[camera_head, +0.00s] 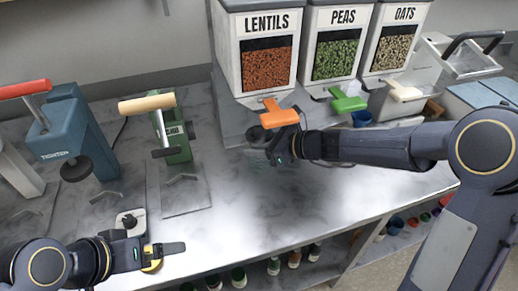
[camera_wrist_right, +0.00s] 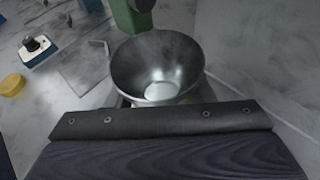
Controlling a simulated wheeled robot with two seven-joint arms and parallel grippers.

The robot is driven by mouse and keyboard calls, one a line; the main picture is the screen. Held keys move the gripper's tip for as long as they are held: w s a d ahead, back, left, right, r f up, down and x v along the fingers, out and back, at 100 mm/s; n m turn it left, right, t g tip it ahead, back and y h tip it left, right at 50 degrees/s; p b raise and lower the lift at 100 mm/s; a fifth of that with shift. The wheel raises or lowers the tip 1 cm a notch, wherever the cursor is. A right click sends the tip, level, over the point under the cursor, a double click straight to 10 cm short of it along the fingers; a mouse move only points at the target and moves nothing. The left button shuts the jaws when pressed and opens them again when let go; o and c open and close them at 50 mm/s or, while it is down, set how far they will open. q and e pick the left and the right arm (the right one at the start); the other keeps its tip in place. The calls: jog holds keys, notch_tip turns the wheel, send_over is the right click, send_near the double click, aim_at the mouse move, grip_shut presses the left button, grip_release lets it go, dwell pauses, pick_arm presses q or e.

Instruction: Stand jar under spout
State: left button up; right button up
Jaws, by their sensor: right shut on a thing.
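My right gripper (camera_head: 276,150) is shut on the jar, just below the orange-handled spout (camera_head: 278,113) of the lentils dispenser (camera_head: 267,50). In the right wrist view the jar (camera_wrist_right: 158,62) is an open, round, grey, shiny vessel just beyond the dark gripper edge (camera_wrist_right: 160,120). Its inside looks empty. In the head view the jar is mostly lost against the dark gripper, so its exact alignment with the spout and its contact with the counter cannot be told. My left gripper (camera_head: 166,250) is low at the left front, by a yellow round piece (camera_head: 152,265).
Peas (camera_head: 336,45) and oats (camera_head: 397,40) dispensers stand to the right. A green press (camera_head: 170,130) and a blue press (camera_head: 75,135) stand at left. A white block with a black knob (camera_head: 130,222) is near my left gripper. The middle counter (camera_head: 270,205) is clear.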

jog(key=shift+f, duration=0.9)
jog(key=shift+f, duration=0.2)
jog(key=o, duration=1.5)
jog(key=shift+d+r, duration=0.25)
jog(key=v, duration=0.7)
jog(key=shift+s, duration=0.15)
